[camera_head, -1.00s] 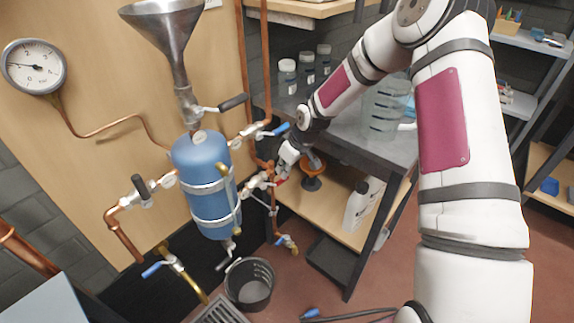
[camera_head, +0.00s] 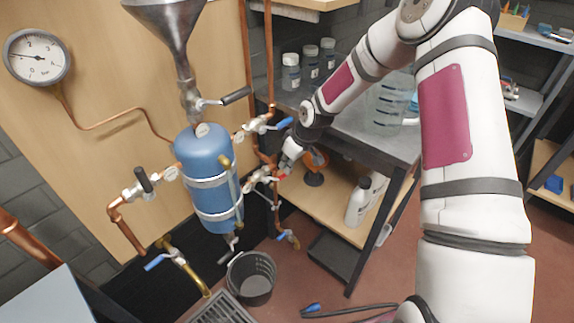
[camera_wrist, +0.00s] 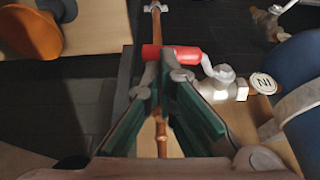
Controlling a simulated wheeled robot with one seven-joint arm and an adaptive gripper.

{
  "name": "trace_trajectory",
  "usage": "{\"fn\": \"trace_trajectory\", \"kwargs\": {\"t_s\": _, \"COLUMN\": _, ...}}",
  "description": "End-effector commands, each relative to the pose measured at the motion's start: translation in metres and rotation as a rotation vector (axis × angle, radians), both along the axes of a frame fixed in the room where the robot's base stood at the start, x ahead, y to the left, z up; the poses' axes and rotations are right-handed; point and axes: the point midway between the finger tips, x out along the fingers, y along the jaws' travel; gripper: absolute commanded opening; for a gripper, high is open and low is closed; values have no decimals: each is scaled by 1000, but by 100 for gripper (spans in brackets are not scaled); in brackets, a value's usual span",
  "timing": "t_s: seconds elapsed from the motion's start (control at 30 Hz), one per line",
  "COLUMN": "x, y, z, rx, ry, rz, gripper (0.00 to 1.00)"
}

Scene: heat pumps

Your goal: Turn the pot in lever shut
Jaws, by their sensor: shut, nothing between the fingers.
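The pot is a blue tank (camera_head: 208,170) on the wooden panel in the head view. Its valve with a round tag reading "IN" (camera_wrist: 263,83) shows in the wrist view. The valve body (camera_wrist: 225,82) carries a red lever (camera_wrist: 172,52) that points left across the picture, just beyond my fingertips. In the head view the red lever (camera_head: 283,177) is a small spot below my gripper (camera_head: 286,165). My gripper (camera_wrist: 165,75) is shut and empty, with its green-sided fingers together beside the lever. I cannot tell whether they touch it.
Other valves with blue levers (camera_head: 283,124) and black levers (camera_head: 236,96) stand close around the tank. A copper pipe (camera_wrist: 161,135) runs behind my fingers. A bucket (camera_head: 252,278) stands below.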

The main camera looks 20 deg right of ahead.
Motion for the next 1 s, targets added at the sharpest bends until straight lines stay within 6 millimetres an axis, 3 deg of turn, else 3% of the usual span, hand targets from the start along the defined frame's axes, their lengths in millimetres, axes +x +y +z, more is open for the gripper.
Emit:
{"fn": "trace_trajectory", "kwargs": {"t_s": 0.47, "x": 2, "y": -3, "z": -13, "rx": 1, "ry": 0, "rz": -2, "gripper": 0}}
{"fn": "trace_trajectory", "kwargs": {"t_s": 1.0, "x": 2, "y": -3, "z": -51, "rx": 1, "ry": 2, "rz": 1, "gripper": 0}}
